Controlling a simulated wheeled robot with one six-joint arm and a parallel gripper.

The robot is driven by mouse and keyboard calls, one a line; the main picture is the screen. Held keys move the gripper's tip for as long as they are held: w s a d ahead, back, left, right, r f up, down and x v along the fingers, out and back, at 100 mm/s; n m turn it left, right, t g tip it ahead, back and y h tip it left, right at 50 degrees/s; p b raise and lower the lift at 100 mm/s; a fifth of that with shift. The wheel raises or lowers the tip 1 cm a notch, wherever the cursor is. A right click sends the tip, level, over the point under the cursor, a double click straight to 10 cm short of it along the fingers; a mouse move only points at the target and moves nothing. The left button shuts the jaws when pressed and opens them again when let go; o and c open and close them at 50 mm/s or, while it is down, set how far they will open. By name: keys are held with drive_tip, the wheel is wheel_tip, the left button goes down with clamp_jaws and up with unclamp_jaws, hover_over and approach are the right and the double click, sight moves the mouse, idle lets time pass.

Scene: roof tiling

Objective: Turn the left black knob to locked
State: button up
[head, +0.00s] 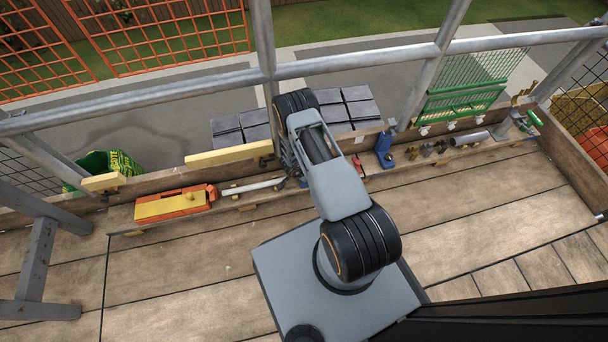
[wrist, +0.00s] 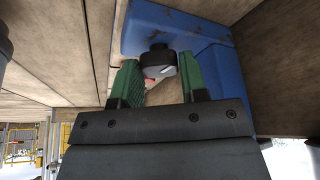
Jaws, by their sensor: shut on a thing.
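In the wrist view, a black knob (wrist: 158,63) with a pale grey face sits on a blue housing (wrist: 205,33). My gripper (wrist: 157,60) has its green-padded fingers on either side of this knob and is shut on it. A small red and white patch shows just below the knob. I cannot read the knob's setting or any markings. In the head view my own arm covers the gripper and the knob, and no second knob can be made out there.
An orange and yellow tool (head: 175,204) lies left on the plank shelf beside a pale rod (head: 252,187). A blue object (head: 384,148), small fittings and a green rack (head: 460,100) are to the right. Metal scaffold rails cross behind. The deck in front is clear.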

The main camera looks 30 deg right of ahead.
drive_tip(key=o, duration=0.9)
drive_tip(key=p+v, duration=0.6)
drive_tip(key=v, duration=0.7)
drive_tip(key=shift+a+r, duration=0.15)
drive_tip(key=shift+r, duration=0.25)
